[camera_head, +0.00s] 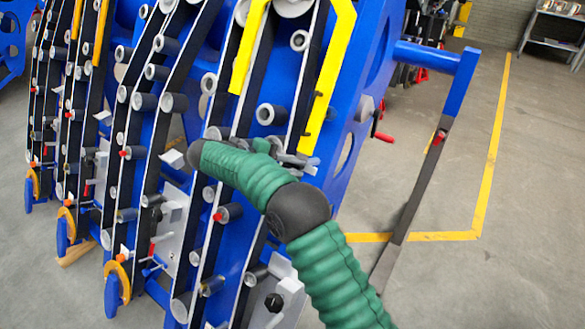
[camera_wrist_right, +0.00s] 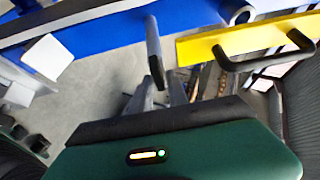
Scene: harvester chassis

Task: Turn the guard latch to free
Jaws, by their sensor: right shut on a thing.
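My right arm comes in from the bottom in the head view, with green ribbed sleeves and dark joints. Its gripper (camera_head: 292,160) is at the blue chassis beside the lower end of a yellow guard (camera_head: 327,75), partly hidden by my arm. In the right wrist view, a dark grey lever, which looks like the guard latch (camera_wrist_right: 154,50), stands out from the blue chassis beam. My right gripper's grey fingers (camera_wrist_right: 160,92) are shut on its end. In the head view the latch is too small and covered to make out. My left gripper is not in view.
The blue harvester chassis (camera_head: 345,160) with several black-belted row units fills the left and middle. A blue arm with a dark bar (camera_head: 410,195) stands out at right. The yellow guard has a black handle (camera_wrist_right: 265,52) close to my fingers.

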